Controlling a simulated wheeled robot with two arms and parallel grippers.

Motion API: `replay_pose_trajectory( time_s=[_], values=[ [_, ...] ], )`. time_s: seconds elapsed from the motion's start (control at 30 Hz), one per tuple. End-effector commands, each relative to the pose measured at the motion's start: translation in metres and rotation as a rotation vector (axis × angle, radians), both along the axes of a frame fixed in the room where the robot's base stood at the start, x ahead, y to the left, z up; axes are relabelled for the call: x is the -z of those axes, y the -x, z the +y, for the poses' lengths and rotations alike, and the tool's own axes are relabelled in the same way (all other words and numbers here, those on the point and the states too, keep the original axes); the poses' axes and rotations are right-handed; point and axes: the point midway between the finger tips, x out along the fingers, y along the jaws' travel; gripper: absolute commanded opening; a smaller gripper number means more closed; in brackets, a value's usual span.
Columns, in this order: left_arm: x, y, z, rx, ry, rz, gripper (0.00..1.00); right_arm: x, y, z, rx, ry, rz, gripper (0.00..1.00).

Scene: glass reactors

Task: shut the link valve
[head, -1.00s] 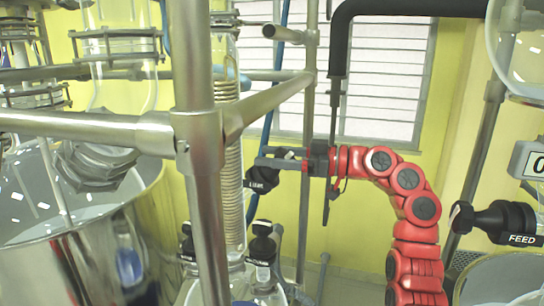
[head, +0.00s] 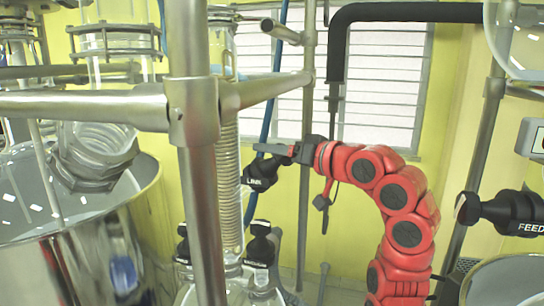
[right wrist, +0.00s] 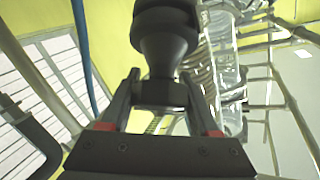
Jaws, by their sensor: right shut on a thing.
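The link valve is a black knob with a white "LINK" label (head: 260,175), at the middle of the head view just right of the coiled glass column. My right gripper (head: 274,153) reaches it from the right on a red arm and is shut on it. In the right wrist view the black knob (right wrist: 165,35) stands between the two fingers (right wrist: 160,95), which close on its narrower end. The fingers hide part of the valve. My left gripper is not in view.
A steel frame post (head: 195,120) with crossbars stands left of the valve. A "FEED" knob (head: 512,212) is at the right. A large metal vessel (head: 80,240) fills the lower left.

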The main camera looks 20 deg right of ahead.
Motion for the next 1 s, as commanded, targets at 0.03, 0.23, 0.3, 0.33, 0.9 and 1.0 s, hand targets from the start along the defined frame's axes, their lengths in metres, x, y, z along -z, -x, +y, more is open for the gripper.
replay_pose_trajectory(
  time_s=[0.03,0.23,0.3,0.33,0.9,1.0],
  values=[
    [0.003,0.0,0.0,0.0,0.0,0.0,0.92,0.0,0.0,0.0,0.03,-0.015,0.02,0.06],
    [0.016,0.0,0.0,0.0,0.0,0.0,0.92,0.003,0.0,-0.003,0.164,-0.09,0.126,0.06],
    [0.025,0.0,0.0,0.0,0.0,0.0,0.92,0.006,-0.001,-0.004,0.211,-0.116,0.168,0.06],
    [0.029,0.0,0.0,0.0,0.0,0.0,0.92,0.007,-0.001,-0.005,0.23,-0.129,0.184,0.06],
    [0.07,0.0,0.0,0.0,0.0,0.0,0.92,0.01,-0.002,-0.013,0.474,-0.261,0.39,0.06],
    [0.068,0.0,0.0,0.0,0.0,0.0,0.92,0.008,-0.001,-0.015,0.52,-0.287,0.426,0.06]
  ],
)
